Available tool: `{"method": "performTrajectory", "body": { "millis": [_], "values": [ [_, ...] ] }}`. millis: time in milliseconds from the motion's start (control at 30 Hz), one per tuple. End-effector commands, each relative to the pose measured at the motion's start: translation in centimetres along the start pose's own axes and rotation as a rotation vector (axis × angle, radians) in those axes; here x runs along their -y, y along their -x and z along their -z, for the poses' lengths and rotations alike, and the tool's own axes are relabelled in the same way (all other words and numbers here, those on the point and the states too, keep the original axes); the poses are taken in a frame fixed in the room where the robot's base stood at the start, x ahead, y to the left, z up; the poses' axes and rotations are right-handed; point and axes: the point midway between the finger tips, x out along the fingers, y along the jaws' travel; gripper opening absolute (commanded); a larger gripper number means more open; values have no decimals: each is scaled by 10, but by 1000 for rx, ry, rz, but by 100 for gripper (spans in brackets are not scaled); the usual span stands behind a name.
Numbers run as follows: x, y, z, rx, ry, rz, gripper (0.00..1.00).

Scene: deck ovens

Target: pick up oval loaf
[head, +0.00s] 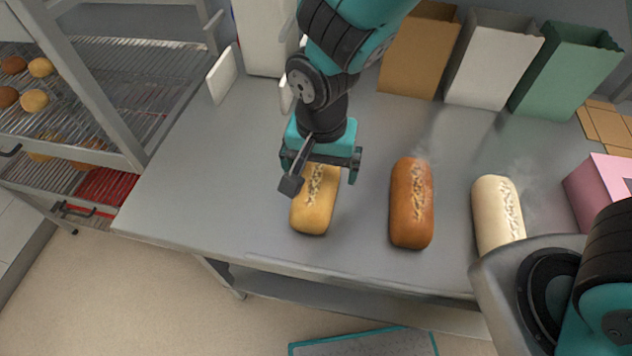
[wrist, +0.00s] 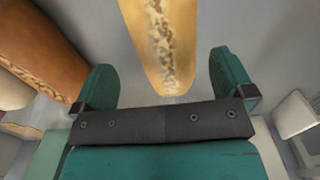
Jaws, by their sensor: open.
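Three long loaves with rounded ends and a pale flaky strip on top lie on the steel table. The golden loaf (head: 313,215) is at left, the brown loaf (head: 401,215) in the middle, the pale cream loaf (head: 490,215) at right. I cannot tell which one the task calls oval. My gripper (head: 323,168) is open above the far end of the golden loaf and hides that end. In the wrist view, the golden loaf (wrist: 160,25) reaches in between the spread teal fingers of my gripper (wrist: 162,72); contact cannot be told. The brown loaf (wrist: 48,48) lies to their left.
Brown (head: 418,50), white (head: 490,62) and green (head: 565,72) paper bags stand along the back. A pink box (head: 600,185) is at right. A wire rack (head: 105,95) with round buns stands at left. The table's left part (head: 210,180) is clear.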

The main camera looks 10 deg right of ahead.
Motion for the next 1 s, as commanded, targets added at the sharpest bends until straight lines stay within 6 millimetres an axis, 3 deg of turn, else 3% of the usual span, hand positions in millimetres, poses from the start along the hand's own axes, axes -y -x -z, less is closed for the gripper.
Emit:
{"method": "performTrajectory", "body": {
  "millis": [400, 1000],
  "values": [
    [6, -48, -1, 2, 0, -2, 100],
    [6, -54, 0, 1, 0, 0, 100]
  ]
}}
